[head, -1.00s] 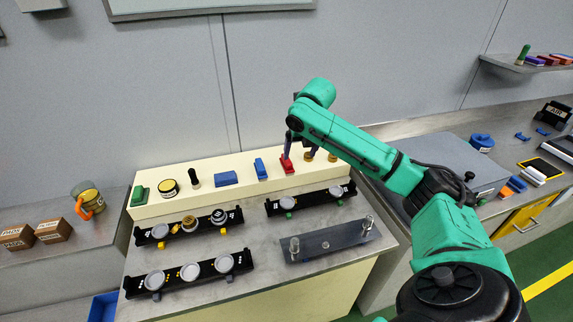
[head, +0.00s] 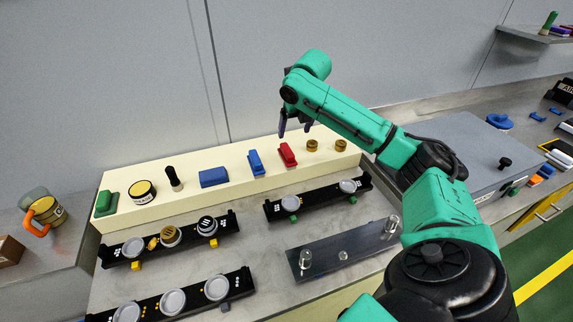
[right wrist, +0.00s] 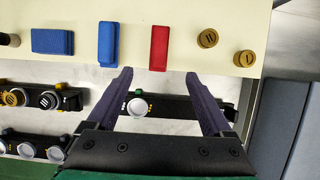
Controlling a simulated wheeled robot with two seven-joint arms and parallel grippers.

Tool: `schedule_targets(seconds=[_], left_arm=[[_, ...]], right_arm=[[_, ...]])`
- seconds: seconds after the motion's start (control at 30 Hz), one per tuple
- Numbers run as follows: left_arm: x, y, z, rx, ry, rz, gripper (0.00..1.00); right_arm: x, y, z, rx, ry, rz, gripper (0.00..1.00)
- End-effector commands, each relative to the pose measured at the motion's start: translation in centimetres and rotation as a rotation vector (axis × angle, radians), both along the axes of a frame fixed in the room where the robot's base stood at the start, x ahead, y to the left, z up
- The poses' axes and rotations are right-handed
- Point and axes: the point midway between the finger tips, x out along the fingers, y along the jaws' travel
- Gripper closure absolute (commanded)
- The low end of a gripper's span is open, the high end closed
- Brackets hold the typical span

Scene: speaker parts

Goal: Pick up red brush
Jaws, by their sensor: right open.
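The red brush (head: 288,155) lies on the cream raised shelf (head: 235,178), between a blue brush (head: 256,162) and two small brass-coloured knobs. It also shows in the right wrist view (right wrist: 159,47). My right gripper (head: 295,126) is open and empty, above the red brush in the head view. In the right wrist view its fingertips (right wrist: 160,73) are spread wide, and the red brush lies just beyond them, lined up with the gap. No contact shows. My left gripper is not in view.
A blue block (head: 214,177), a black-handled tool (head: 173,178), a yellow-black roll (head: 142,192) and a green block (head: 106,203) share the shelf. Black racks with round parts (head: 318,200) and a dark plate (head: 342,250) lie in front. A grey box (head: 460,150) stands at right.

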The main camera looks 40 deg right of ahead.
Motion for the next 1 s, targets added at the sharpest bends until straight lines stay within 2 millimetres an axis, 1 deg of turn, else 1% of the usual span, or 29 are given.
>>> schedule_targets(seconds=[0.03,0.1,0.17,0.3,0.4,0.53,0.7,0.77,0.87,1.0], left_arm=[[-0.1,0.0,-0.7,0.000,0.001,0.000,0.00],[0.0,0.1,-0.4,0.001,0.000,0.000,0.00],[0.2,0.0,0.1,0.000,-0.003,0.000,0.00],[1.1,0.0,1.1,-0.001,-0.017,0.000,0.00],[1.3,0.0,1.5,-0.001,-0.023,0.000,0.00],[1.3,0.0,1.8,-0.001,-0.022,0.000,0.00],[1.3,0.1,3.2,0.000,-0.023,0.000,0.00],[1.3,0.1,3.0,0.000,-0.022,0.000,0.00],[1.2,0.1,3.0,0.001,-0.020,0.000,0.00],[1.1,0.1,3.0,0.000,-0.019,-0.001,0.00]], right_arm=[[0.1,0.0,-0.9,0.000,0.000,0.000,0.15],[0.3,-0.1,-1.3,0.001,0.003,-0.001,0.15],[0.6,-0.2,-2.2,0.002,0.005,-0.001,0.15],[2.0,-0.6,-5.5,0.004,0.005,-0.001,0.15],[2.9,-0.9,-7.6,0.003,0.003,-0.001,0.15],[3.5,-1.1,-9.2,0.001,0.002,-0.001,0.15],[4.6,-1.3,-11.8,0.003,0.003,-0.001,0.15],[5.0,-1.5,-12.9,0.002,0.001,-0.001,0.15],[5.4,-1.7,-13.8,0.000,0.000,0.001,0.15],[5.4,-1.7,-13.9,-0.002,-0.001,0.001,0.15]])
